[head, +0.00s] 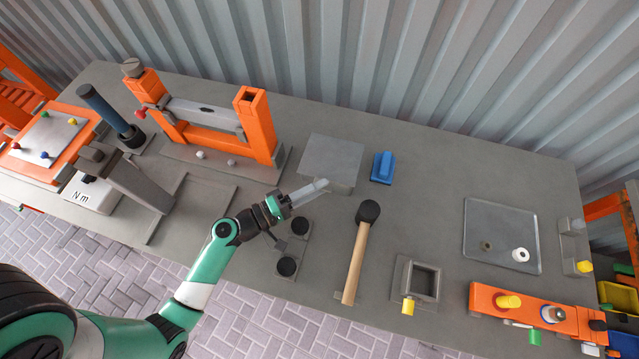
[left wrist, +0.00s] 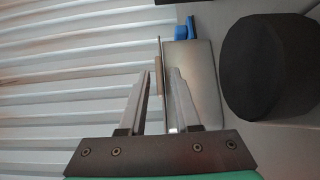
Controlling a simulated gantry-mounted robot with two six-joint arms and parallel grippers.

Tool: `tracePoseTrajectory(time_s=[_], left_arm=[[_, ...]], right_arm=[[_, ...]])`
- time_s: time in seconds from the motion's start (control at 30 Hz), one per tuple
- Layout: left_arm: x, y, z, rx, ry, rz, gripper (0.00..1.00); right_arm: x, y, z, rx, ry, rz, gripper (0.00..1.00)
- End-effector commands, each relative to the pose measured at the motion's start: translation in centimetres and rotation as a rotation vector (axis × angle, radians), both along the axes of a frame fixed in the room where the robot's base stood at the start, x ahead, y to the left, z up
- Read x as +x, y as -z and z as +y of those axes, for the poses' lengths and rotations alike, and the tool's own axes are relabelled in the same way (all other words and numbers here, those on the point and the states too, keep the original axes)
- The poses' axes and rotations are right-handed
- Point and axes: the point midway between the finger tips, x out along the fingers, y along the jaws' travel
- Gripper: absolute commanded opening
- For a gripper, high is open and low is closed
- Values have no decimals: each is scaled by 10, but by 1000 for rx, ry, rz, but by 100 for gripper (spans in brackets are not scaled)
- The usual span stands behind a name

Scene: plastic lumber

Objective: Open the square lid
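The square lid (head: 332,157) is a flat grey plate on a low grey box near the back middle of the bench. It looks closed in the head view. My left gripper (head: 322,185) is at its front left edge, with the fingers pointing right. In the left wrist view the grey lid (left wrist: 200,78) lies just beyond the right fingertip. I cannot tell whether a finger touches the lid or the box. My right gripper is not in view.
A blue block (head: 383,167) stands right of the lid. A hammer (head: 357,255) lies in front, and black round knobs (head: 287,266) sit below my left gripper. An orange frame (head: 262,125) stands to the left. The corrugated wall (head: 400,60) runs behind.

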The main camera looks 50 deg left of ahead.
Motion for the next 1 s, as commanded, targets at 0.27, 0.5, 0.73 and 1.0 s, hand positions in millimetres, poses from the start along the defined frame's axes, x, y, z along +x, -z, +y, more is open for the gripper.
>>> tracePoseTrajectory(time_s=[0.27, 0.5, 0.73, 1.0], left_arm=[[0, 0, 0, 0, 0, 0, 0], [0, 0, 0, 0, 0, 0, 0], [0, 0, 0, 0, 0, 0, 0], [0, 0, 0, 0, 0, 0, 0]], right_arm=[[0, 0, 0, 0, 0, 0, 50], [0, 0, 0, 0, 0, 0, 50], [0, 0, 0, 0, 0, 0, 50], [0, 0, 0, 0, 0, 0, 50]])
